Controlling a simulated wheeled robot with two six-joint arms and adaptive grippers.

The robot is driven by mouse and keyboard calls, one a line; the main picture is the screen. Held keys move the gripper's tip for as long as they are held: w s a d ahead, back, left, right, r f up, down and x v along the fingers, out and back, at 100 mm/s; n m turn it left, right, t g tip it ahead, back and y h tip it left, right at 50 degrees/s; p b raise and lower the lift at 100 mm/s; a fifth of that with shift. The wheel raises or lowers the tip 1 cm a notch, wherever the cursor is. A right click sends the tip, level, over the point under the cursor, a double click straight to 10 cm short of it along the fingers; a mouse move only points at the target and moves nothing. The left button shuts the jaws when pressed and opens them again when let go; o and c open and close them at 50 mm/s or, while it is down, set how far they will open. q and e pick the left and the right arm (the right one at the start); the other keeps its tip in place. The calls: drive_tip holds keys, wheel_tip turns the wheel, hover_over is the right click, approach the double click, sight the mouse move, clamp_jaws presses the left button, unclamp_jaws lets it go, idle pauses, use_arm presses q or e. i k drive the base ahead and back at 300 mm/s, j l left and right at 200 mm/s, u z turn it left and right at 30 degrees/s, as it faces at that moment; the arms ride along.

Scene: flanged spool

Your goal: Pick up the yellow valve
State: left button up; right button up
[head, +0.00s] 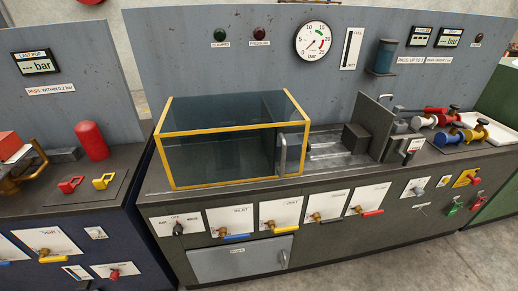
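A valve with a yellow body (472,134) lies among several valves on the right end of the middle bench top. A blue-flanged valve (447,138) lies just left of it, close enough that I cannot tell whether they touch. A valve with a white flange (418,122) and a red part lies behind and to the left. Neither of my grippers is in view.
A yellow-framed glass enclosure (220,150) stands on the middle bench (160,180). An upright dark plate (372,125) stands between it and the valves. The front panel carries several coloured levers, including a yellow one (284,229). A red cylinder (92,141) stands on the left bench.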

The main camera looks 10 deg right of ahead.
sight(480, 134)
drive_tip(key=z, duration=1.9)
drive_tip(key=i+l+u, duration=0.15)
drive_tip(key=i+l, duration=0.3)
drive_tip(key=i+l+u, duration=0.15)
drive_tip(key=i+l, duration=0.35)
drive_tip(key=i+l+u, duration=0.15)
drive_tip(key=i+l, duration=0.35)
drive_tip(key=i+l+u, duration=0.1)
drive_tip(key=i+l, duration=0.3)
drive_tip(key=l, duration=0.2)
